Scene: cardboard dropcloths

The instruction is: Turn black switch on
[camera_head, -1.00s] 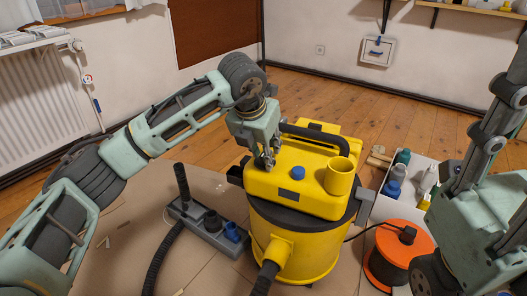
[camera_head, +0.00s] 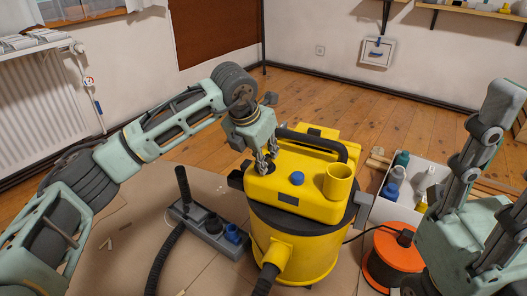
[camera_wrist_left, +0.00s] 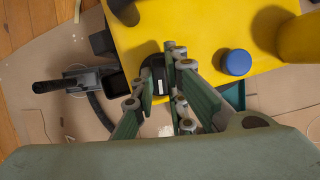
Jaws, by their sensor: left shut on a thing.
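The yellow vacuum cleaner (camera_head: 318,205) stands upright in the middle of the head view, with a dark band round its body. The black switch (camera_wrist_left: 154,78) is on its yellow top in the left wrist view, a dark rounded knob with a small pale mark beside it. My left gripper (camera_head: 266,166) comes down from above onto the near left part of the yellow top. In the left wrist view its fingers (camera_wrist_left: 165,92) are shut on the black switch from both sides. They hide part of it. Only links of my right arm show at the right.
A blue cap (camera_head: 297,178) and a yellow cup-like part (camera_head: 339,180) stand close to the right of my left gripper. The black handle (camera_head: 310,141) arches behind. An orange cable reel (camera_head: 393,262) and a white box of bottles (camera_head: 432,168) are at the right; a grey floor nozzle (camera_head: 205,232) lies left.

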